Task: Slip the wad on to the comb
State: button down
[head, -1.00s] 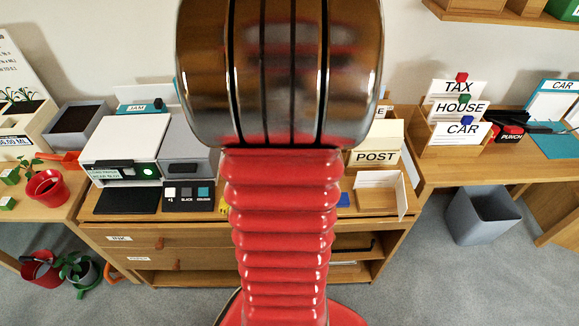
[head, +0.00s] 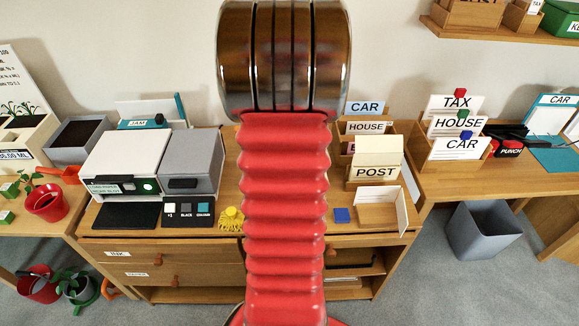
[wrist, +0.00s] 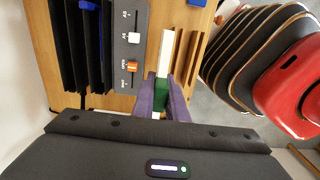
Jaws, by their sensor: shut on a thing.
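In the wrist view my gripper (wrist: 163,100) has two purple fingers, shut on a green block (wrist: 161,92). A narrow white strip (wrist: 166,52), which looks like the wad edge-on, runs up from the block over the wooden top. Left of it is a dark grey panel (wrist: 128,45) with a white and an orange slider. Beyond that stand black upright plates (wrist: 80,50); I cannot tell whether the comb is among them. In the head view my arm hides the gripper and what it holds.
In the head view, a holder of labelled cards (head: 452,150) and a black and red punch (head: 508,147) stand on the right desk. A grey bin (head: 485,230) is on the floor.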

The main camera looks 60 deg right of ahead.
jog(key=w+d, duration=0.4)
jog(key=d, duration=0.3)
jog(key=w+d+r, duration=0.1)
jog(key=w+d, duration=0.2)
jog(key=d, duration=0.4)
jog(key=shift+w+d, duration=0.3)
jog(key=shift+w, duration=0.05)
jog(key=shift+f, duration=2.3)
jog(key=shift+f, duration=0.15)
jog(key=shift+f, duration=0.35)
jog(key=shift+f, duration=0.65)
jog(key=shift+f, duration=1.1)
jog(key=shift+f, duration=0.45)
jog(key=c, duration=1.7)
grip_release()
